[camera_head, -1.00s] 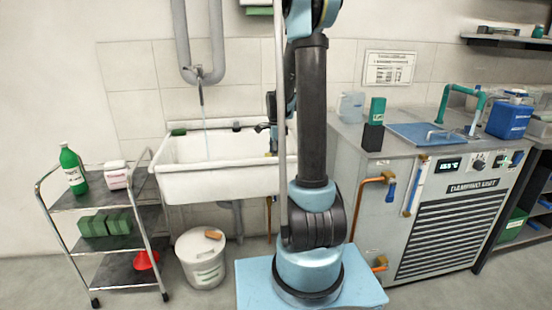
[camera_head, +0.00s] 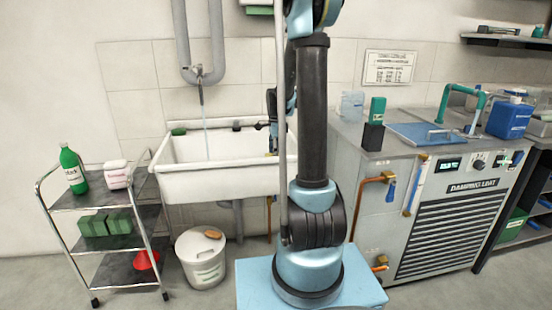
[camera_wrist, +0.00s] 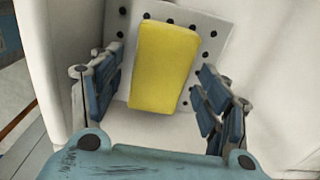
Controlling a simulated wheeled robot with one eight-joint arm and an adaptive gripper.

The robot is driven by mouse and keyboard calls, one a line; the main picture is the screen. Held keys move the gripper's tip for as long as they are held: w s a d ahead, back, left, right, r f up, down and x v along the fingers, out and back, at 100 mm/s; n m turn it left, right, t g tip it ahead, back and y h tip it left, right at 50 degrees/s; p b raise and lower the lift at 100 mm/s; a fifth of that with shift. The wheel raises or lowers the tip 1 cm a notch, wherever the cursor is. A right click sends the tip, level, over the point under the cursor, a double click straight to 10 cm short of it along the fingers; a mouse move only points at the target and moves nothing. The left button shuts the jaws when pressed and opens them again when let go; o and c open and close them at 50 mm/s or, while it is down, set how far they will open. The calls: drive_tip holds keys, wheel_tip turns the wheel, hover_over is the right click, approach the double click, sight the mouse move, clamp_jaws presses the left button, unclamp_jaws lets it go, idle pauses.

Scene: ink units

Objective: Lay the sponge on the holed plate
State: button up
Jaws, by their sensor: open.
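The yellow sponge (camera_wrist: 164,68) lies over the pale holed plate (camera_wrist: 209,44) in the wrist view, long side pointing away from me. Black holes of the plate show on both sides of it. My gripper (camera_wrist: 160,92) is open, with one blue-padded finger to the left of the sponge and one to the right. Gaps show between the fingers and the sponge. The sponge hides the middle of the plate. In the head view my arm reaches toward the white sink (camera_head: 220,183), and the sponge and plate cannot be made out there.
White walls surround the plate closely in the wrist view. A trolley (camera_head: 110,204) with a green bottle (camera_head: 72,170) stands left of the sink. A lidded bucket (camera_head: 201,262) is below. The damping unit (camera_head: 440,235) stands at right, with a green-and-black block (camera_head: 375,125) on top.

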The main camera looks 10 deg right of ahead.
wheel_tip(320, 180, up, 11)
drive_tip(key=s+n, duration=0.1)
drive_tip(key=s, duration=0.2)
drive_tip(key=s+r+n, duration=0.1)
drive_tip(key=s+n, duration=0.1)
drive_tip(key=s, duration=0.1)
drive_tip(key=s+n, duration=0.1)
drive_tip(key=s, duration=0.3)
drive_tip(key=shift+a+r+t, duration=0.15)
drive_tip(key=shift+a+t, duration=0.05)
drive_tip(key=shift+t, duration=0.1)
drive_tip(key=s+f+n, duration=0.3)
drive_tip(key=s+n, duration=0.1)
drive_tip(key=s, duration=0.4)
drive_tip(key=s+f+n+t, duration=0.1)
drive_tip(key=s+f+n, duration=0.3)
drive_tip(key=s, duration=0.4)
drive_tip(key=s+f+n, duration=0.4)
drive_tip(key=s+n, duration=0.2)
drive_tip(key=s, duration=0.2)
drive_tip(key=shift+s+a+f+t, duration=0.2)
drive_tip(key=shift+s+a+t, duration=0.1)
drive_tip(key=shift+s, duration=0.1)
drive_tip(key=shift+w, duration=0.1)
drive_tip(key=shift+w+f, duration=0.2)
drive_tip(key=shift+w, duration=0.1)
